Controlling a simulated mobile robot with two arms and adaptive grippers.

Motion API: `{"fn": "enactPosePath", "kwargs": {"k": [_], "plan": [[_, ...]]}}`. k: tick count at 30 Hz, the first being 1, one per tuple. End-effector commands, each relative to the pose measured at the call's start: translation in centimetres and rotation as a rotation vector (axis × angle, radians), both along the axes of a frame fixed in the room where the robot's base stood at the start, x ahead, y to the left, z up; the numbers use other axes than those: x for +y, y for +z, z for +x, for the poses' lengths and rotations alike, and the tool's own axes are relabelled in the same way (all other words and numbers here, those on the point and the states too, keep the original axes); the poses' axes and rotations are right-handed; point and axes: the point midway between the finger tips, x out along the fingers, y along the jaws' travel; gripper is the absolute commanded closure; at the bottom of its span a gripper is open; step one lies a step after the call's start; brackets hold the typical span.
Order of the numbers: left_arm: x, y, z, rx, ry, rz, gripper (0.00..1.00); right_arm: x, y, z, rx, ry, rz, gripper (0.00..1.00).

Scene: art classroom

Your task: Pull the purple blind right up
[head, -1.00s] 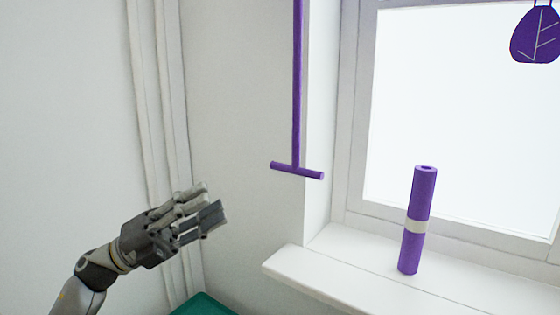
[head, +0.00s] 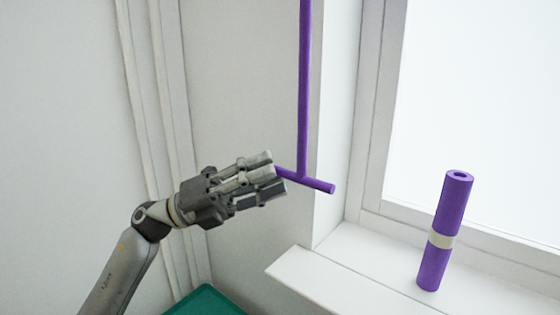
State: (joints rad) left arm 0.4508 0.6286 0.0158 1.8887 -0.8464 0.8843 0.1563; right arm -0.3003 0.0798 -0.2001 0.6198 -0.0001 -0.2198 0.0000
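A purple pull cord or rod (head: 305,85) hangs down the wall left of the window and ends in a purple crossbar (head: 318,186). The blind itself is not in view. My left gripper (head: 270,178) is at the left end of the crossbar, its fingers extended to the right and looking open. The fingers hide the bar's left tip, and I cannot tell whether they touch it or only overlap it in the picture. My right gripper is not in view.
A purple roll (head: 432,267) with a pale band stands upright on the white window sill (head: 345,282). The sill's corner juts out below the crossbar. A green surface (head: 205,303) lies at the bottom. Pipes (head: 160,120) run up the wall behind my arm.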

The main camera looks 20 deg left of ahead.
Motion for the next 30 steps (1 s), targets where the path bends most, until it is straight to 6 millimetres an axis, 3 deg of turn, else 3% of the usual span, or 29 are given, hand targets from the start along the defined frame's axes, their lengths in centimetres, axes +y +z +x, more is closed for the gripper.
{"fn": "enactPosePath", "kwargs": {"k": [6, 16, 25, 30], "plan": [[-2.1, 1.1, 0.8, -0.001, 0.000, -0.002, 0.65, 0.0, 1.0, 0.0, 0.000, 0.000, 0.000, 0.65], [-2.5, 1.1, 0.9, 0.000, 0.001, -0.001, 0.65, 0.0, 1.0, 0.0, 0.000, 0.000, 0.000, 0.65], [-2.5, 1.1, 0.9, 0.000, 0.001, -0.001, 1.00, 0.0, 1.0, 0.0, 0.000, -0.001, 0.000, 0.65], [-2.5, 1.1, 0.9, 0.000, 0.001, -0.001, 1.00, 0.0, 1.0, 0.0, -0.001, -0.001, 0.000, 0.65]]}}
